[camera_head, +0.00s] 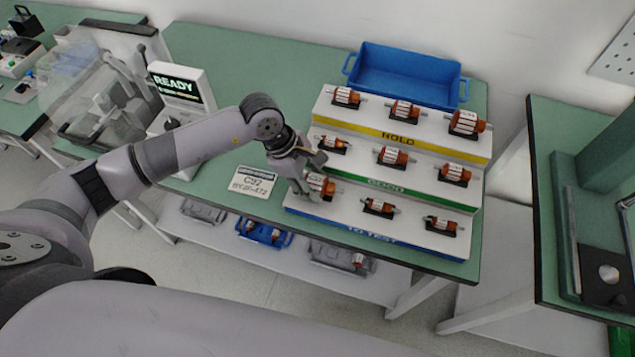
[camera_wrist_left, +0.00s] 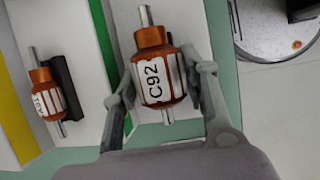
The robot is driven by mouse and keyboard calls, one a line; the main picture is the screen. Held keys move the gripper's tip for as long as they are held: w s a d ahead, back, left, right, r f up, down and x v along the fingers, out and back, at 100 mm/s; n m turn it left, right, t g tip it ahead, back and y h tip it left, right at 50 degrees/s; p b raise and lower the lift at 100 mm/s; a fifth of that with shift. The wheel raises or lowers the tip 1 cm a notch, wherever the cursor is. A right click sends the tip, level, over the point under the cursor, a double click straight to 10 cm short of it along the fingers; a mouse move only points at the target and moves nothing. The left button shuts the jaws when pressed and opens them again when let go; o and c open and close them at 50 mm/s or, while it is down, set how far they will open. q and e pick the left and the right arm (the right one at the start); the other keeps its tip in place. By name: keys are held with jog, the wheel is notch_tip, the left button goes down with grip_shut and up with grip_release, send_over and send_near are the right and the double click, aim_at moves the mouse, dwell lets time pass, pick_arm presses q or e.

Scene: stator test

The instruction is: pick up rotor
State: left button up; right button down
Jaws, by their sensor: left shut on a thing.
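My left gripper (camera_head: 309,177) is at the left end of the lowest step of the rack, marked TO TEST. It is shut on a rotor (camera_head: 321,186) with an orange-brown body and a metal shaft. In the left wrist view the held rotor (camera_wrist_left: 158,72) shows a white label reading C92, with a finger of the gripper (camera_wrist_left: 164,98) on each side. A card (camera_head: 252,182) on the table beside the rack also reads C92. My right gripper is not in view.
The three-step rack (camera_head: 411,238) holds several other rotors on small black cradles. Another rotor (camera_wrist_left: 46,93) lies close by in the left wrist view. A blue bin (camera_head: 405,76) stands behind the rack. A tester with a READY screen (camera_head: 178,87) stands left.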

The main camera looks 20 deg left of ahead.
pick_arm(q)
grip_shut()
jog(key=shift+w+r, duration=0.1)
jog(key=shift+r, duration=0.15)
dwell(0.3)
jog(key=shift+r, duration=0.65)
notch_tip(320, 180, up, 18)
jog(key=b, duration=0.3)
jog(key=shift+r+b, duration=0.2)
jog(key=shift+b, duration=0.2)
notch_tip(320, 180, up, 5)
jog(key=p, duration=0.3)
send_over(313, 178)
